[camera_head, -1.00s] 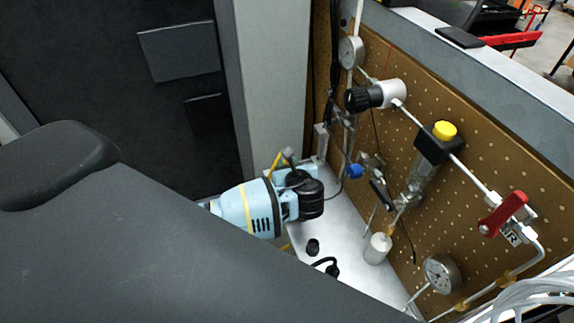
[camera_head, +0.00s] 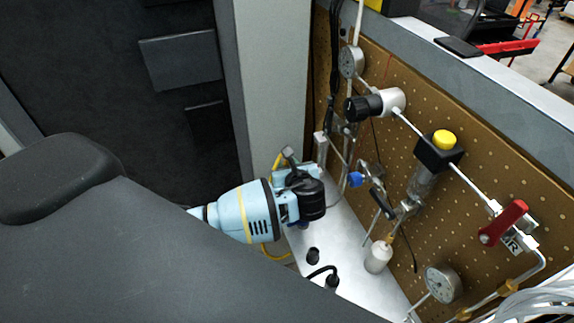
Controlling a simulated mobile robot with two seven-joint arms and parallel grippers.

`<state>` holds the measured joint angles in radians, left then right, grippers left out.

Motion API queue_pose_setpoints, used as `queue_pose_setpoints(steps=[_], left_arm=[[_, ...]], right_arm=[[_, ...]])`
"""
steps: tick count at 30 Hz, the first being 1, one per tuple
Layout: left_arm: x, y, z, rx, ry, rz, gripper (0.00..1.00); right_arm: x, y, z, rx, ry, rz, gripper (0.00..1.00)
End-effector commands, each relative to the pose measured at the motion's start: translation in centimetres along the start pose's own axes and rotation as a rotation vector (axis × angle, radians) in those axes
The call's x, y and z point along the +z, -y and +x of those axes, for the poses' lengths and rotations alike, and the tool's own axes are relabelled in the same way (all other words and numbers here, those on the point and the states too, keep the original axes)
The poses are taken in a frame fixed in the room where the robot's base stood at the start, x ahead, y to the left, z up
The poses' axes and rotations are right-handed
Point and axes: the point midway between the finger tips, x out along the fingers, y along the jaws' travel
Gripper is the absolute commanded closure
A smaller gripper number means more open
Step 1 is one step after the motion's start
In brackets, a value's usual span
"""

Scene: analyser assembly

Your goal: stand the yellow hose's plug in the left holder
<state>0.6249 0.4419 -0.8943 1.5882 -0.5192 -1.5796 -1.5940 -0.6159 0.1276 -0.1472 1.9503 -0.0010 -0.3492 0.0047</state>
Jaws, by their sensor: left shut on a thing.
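My left gripper (camera_head: 301,184), light blue and black, reaches in from the left above the metal shelf. It is shut on the yellow hose's plug, which its body mostly hides. The yellow hose (camera_head: 276,162) shows behind the gripper and loops out again below the wrist. The left holder (camera_head: 313,256) is a small black cup on the shelf, below and apart from the gripper, with nothing visible standing in it. My right gripper is not in view.
A second holder with a black hose (camera_head: 331,280) stands just right of the left holder. A white cylinder (camera_head: 378,257) hangs farther right. A perforated brown panel (camera_head: 480,140) carries gauges, pipes and a red-handled valve (camera_head: 504,222). The shelf (camera_head: 348,250) is bare between them.

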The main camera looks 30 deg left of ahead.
Motion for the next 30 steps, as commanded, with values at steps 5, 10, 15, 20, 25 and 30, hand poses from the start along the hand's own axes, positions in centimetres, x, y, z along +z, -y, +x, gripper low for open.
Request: queue_pose_setpoints(steps=[5,10,15,20,25,30], left_arm=[[0.1,0.0,0.0,-0.001,0.001,0.0,0.98],[0.5,0.2,-0.7,-0.052,0.001,0.019,0.98],[2.1,0.6,-2.8,-0.194,0.003,0.077,0.98],[4.2,1.0,-5.9,-0.366,0.004,0.148,0.98],[6.4,1.1,-9.6,-0.536,0.004,0.219,0.98],[8.0,1.0,-12.7,-0.658,0.004,0.272,0.98]], right_arm=[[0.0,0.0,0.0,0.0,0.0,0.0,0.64],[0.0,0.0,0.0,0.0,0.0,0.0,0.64],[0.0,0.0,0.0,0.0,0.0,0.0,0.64],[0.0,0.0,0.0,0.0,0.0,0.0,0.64],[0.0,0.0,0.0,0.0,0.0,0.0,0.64],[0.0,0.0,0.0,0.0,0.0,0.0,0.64]])
